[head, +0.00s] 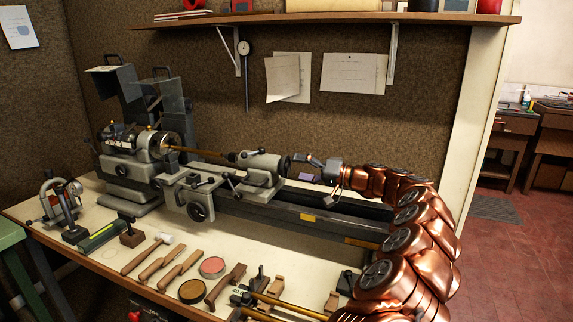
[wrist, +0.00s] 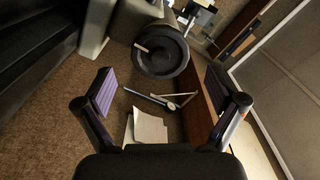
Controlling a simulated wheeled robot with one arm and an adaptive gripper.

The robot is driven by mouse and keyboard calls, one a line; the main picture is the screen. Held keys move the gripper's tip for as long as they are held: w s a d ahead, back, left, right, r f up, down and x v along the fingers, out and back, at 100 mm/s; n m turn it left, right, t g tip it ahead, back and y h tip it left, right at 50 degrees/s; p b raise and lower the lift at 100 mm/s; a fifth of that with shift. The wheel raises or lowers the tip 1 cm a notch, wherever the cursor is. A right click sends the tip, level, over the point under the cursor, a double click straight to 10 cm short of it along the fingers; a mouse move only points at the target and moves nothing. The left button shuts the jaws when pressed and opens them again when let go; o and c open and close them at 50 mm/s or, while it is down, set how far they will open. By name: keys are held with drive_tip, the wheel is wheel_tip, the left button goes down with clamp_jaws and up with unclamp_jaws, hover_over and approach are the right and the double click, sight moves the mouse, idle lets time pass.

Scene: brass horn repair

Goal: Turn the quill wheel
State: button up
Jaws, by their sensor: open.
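The quill wheel (wrist: 163,58) is a dark round handwheel with a small pale handle (wrist: 141,47) on its rim, in the upper middle of the wrist view. It is on the right end of the grey tailstock (head: 262,168) in the head view, where it is small and hard to make out beside my gripper. My gripper (wrist: 160,90) is open, its two purple-padded fingers spread wide with nothing between them. The wheel shows beyond the fingertips, and I see no contact. In the head view my gripper (head: 303,168) is just right of the tailstock.
The lathe bed (head: 290,208) runs along the bench under my arm. Several tools, including a white-headed mallet (head: 148,254), lie on the bench front. A wooden shelf (head: 340,20) hangs above, with papers (head: 354,73) on the wall below it.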

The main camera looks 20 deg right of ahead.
sight(288, 166)
drive_tip(key=shift+p+x, duration=0.45)
drive_tip(key=shift+x, duration=1.8)
drive_tip(key=c, duration=1.1)
drive_tip(key=shift+c, duration=0.2)
drive_tip(key=shift+m, duration=0.4)
